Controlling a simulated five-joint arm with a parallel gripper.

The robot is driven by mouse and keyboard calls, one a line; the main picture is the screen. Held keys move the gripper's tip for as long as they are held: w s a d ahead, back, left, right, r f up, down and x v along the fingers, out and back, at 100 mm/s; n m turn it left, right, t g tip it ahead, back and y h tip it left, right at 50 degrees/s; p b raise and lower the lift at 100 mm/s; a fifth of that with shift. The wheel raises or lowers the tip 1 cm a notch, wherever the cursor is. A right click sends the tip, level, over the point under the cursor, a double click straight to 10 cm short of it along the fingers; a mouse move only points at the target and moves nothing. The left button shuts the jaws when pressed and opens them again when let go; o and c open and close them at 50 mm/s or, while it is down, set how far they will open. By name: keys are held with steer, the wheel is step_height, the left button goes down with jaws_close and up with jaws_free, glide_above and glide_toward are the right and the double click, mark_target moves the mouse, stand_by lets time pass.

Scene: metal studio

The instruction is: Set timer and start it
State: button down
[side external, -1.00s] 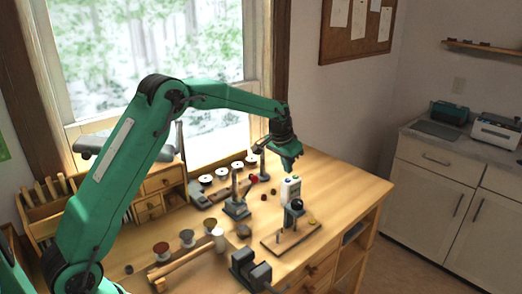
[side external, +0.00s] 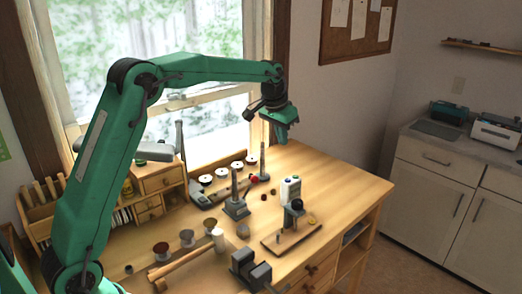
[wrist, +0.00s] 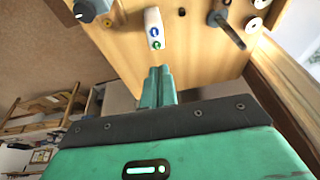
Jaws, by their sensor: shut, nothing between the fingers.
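The timer (side external: 290,184) is a small white upright box with a dark green display, near the right part of the bench in the side view. In the wrist view the timer (wrist: 152,15) shows a blue button (wrist: 153,31) and a green button (wrist: 157,44) on its face. My gripper (side external: 281,138) is in the air above the bench, higher than the timer and clear of it. In the wrist view the fingers of my gripper (wrist: 160,72) are together and empty, pointing toward the timer. The display cannot be read.
A grey vise (side external: 250,268) and a mallet (side external: 185,260) lie nearer. A grey stand (side external: 236,207) is left of the timer. The bench's right side is clear.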

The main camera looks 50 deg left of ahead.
stand_by(0.4)
steer(key=shift+w+d+r, duration=0.15)
steer(key=shift+w, duration=0.55)
steer(key=shift+w+d+r, duration=0.15)
steer(key=shift+w, duration=0.55)
glide_toward(296, 176)
steer(key=x, duration=0.5)
steer(key=shift+w+f, duration=0.15)
steer(key=shift+w, duration=0.05)
steer(key=shift+f, duration=0.55)
